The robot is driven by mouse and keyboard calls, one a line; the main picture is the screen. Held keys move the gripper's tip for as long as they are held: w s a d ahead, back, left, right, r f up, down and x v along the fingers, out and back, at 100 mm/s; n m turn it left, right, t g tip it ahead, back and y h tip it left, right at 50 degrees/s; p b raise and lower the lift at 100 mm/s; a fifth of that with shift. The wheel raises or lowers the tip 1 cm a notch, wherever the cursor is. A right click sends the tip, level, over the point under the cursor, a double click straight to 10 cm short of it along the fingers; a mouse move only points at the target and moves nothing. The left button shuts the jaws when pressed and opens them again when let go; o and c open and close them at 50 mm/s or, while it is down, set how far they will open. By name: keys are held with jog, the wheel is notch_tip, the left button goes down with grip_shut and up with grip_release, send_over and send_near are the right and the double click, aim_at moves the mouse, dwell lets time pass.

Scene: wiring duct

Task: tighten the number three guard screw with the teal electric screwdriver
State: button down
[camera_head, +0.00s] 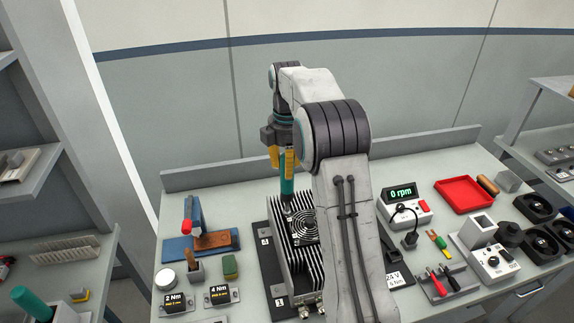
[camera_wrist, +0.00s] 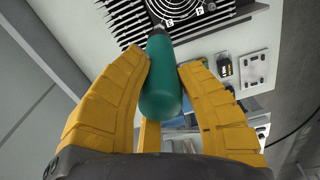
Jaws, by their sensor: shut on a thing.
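My gripper (camera_head: 281,157), with yellow fingers, is shut on the teal electric screwdriver (camera_head: 287,180) and holds it upright over the finned housing. In the wrist view the teal screwdriver (camera_wrist: 161,85) sits between the yellow fingers, its tip end pointing toward the housing. The black finned housing (camera_head: 283,240) with a round fan guard (camera_head: 303,226) stands on a dark base plate in the middle of the bench. The screwdriver's lower end is near the housing's far edge by the guard. I cannot tell whether the bit touches a screw. My arm hides the housing's right side.
A meter reading "0 rpm" (camera_head: 402,193) and a red tray (camera_head: 464,194) are on the right. A blue mat (camera_head: 172,250) and blocks marked 2 Nm (camera_head: 174,303) and 4 Nm (camera_head: 220,294) are on the left. Shelves stand at both sides.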

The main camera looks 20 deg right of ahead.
jog(key=shift+r, duration=3)
